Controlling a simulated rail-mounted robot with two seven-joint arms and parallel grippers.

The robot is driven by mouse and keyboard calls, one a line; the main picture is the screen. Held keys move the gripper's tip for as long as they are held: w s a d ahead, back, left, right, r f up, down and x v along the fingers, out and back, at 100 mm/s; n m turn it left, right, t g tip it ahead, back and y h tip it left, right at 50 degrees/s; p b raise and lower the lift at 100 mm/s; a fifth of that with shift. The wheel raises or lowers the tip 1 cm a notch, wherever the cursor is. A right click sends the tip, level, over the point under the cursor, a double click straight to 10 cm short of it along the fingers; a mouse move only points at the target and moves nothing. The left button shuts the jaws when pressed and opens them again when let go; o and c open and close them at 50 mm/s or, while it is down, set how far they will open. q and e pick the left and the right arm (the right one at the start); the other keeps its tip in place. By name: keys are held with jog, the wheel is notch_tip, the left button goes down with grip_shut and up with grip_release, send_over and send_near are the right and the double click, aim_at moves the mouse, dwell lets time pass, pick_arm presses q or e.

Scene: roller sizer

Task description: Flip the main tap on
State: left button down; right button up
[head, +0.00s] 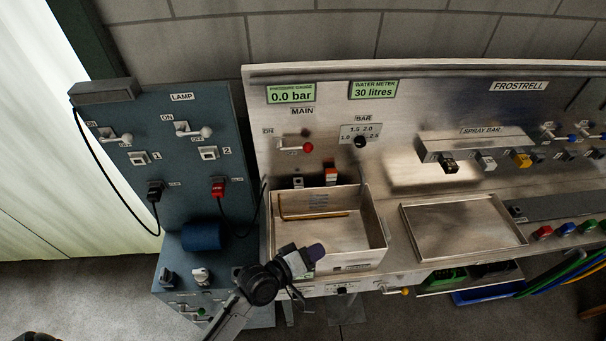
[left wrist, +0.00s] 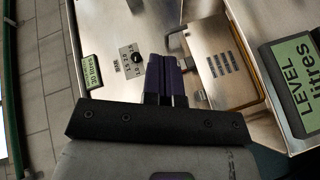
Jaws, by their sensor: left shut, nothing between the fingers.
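The main tap (head: 308,147) is a lever with a red knob on the steel panel, under the MAIN label. Its lever lies roughly level, with the knob to the right and an ON mark at its upper left. In the left wrist view I cannot make out the tap. My right gripper is in neither view.
The steel box (head: 377,222) stands below the tap. The pressure gauge (head: 291,94) reads 0.0 bar and the water meter (head: 373,90) 30 litres. The bar dial (head: 360,142) is right of the tap. The blue lamp panel (head: 182,128) stands at left. Space before the tap looks free.

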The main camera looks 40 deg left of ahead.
pick_arm(q)
jog(key=w+a+r+n+t+y+b, duration=0.1)
jog(key=w+a+n+t+y+b, duration=0.5)
jog(key=w+n, duration=0.5)
jog(key=n+g+y+b, duration=0.1)
jog(key=n+y, duration=0.9)
jog(key=n, duration=0.5)
send_near(296, 148)
jog(key=d+f, duration=0.3)
jog(key=shift+s, duration=0.3)
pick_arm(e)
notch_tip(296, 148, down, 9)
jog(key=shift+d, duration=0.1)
pick_arm(q)
jog(key=p+x, duration=0.1)
jog(key=x, duration=0.9)
jog(key=shift+f, duration=0.15)
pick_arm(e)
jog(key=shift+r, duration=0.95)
